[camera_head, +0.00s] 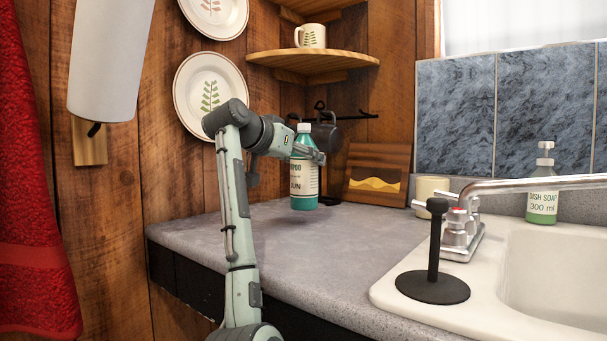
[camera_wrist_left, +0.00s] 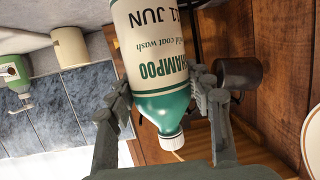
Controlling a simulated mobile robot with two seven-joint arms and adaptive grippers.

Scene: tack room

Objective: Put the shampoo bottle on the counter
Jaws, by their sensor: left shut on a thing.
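The shampoo bottle (camera_head: 303,182), green and white with a white cap, is upright over the back left part of the grey counter (camera_head: 240,235). My left gripper (camera_head: 308,152) is shut on its upper part, coming in from the left. In the left wrist view, the shampoo bottle (camera_wrist_left: 150,45) appears cap-down between the two fingers of the left gripper (camera_wrist_left: 163,92). Its base is close to the counter top; I cannot tell whether it touches. My right gripper is not in view.
A striped wooden board (camera_head: 377,172) leans at the back, with a cream cup (camera_head: 428,190) to its right. A black stand (camera_head: 433,285), the faucet (camera_head: 462,235), the sink (camera_head: 560,265) and dish soap (camera_head: 542,195) are at right. A wooden shelf (camera_head: 312,60) is above. The front-left counter is clear.

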